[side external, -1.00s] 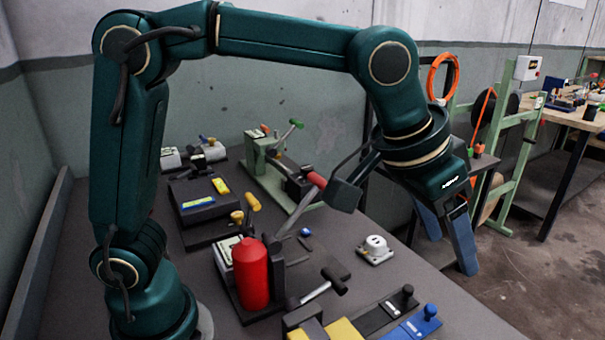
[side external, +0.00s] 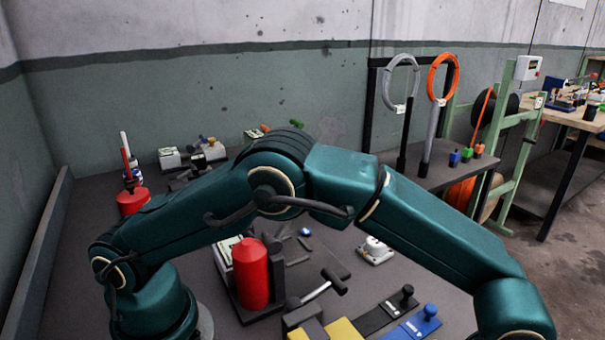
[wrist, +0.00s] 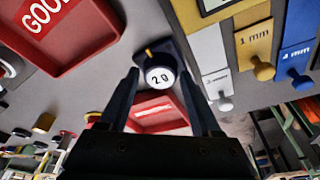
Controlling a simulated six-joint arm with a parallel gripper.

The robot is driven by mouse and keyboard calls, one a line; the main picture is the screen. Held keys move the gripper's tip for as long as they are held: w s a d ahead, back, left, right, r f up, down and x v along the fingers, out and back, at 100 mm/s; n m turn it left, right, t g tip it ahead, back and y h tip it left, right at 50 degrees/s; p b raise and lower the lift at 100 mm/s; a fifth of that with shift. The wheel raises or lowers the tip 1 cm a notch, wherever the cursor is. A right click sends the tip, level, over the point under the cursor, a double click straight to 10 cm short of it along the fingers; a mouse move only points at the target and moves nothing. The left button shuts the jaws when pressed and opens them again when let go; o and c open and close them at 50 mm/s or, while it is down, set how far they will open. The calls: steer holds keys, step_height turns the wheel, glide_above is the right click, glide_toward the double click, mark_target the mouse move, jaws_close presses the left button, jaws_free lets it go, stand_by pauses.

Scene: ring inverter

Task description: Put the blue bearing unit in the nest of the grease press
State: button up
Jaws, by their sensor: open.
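In the side view, a red upright cylinder (side external: 252,274) with a dark base and a lever with a black grip (side external: 333,280) looks like the grease press. Its nest cannot be made out. A small blue piece (side external: 305,231) lies on the bench behind it; I cannot tell whether it is the bearing unit. My gripper (wrist: 164,78) shows in the wrist view, open and empty, its fingers either side of a white dial marked 20 (wrist: 160,77) in the picture. It is outside the side view.
The wrist view shows a red tray marked GOOD (wrist: 52,22), another red tray (wrist: 158,118), and yellow 1 mm (wrist: 252,42) and blue 4 mm (wrist: 296,48) plates with knobs. In the side view, a white flanged part (side external: 374,250) sits on the bench. My arm spans the bench.

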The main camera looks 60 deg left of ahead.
steer(key=shift+f, duration=0.25)
steer(key=shift+c, duration=0.3)
jaws_close()
steer(key=shift+w, duration=0.1)
steer(key=shift+r, duration=0.2)
